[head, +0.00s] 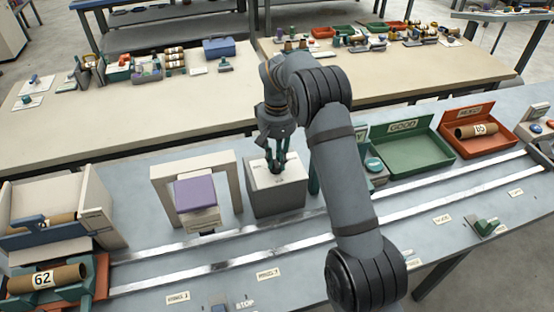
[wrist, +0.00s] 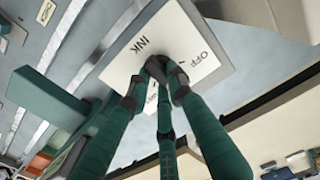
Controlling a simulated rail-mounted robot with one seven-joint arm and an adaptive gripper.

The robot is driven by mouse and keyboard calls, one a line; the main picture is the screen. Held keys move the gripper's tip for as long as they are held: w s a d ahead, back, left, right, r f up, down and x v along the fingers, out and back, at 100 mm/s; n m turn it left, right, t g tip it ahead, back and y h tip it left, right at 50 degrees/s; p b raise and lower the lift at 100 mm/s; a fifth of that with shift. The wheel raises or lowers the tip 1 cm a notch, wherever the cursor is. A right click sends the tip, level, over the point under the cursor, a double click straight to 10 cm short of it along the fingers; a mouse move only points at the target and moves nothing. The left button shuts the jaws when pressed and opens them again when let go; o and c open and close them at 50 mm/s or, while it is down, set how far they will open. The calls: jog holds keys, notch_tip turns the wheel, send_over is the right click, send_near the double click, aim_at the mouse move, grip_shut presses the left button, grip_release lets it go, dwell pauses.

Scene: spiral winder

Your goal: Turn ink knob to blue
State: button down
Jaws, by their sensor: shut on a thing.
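The ink box (head: 290,199) is a grey block with a pale top, standing behind the metal rails. In the wrist view its white top plate (wrist: 205,45) shows the words INK and OFF; other lettering is partly hidden by my fingers. My gripper (head: 276,168) reaches down onto the box top from above. In the wrist view its green fingers (wrist: 157,78) close around the dark ink knob (wrist: 155,66) at the plate's middle. The fingers cover most of the knob, so I cannot tell which mark it points to. No blue mark is visible on the plate.
A cream frame with a purple block (head: 195,193) stands just left of the ink box. Green GOOD (head: 405,146) and red (head: 481,146) trays are at the right. A cardboard tube marked 62 (head: 48,278) lies front left. Two metal rails (head: 225,262) cross the bench.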

aim_at(277, 161)
jog(key=c, duration=1.5)
grip_release()
jog(key=shift+c, duration=0.2)
notch_tip(277, 161, up, 12)
notch_tip(277, 161, down, 12)
jog(key=shift+f, duration=0.1)
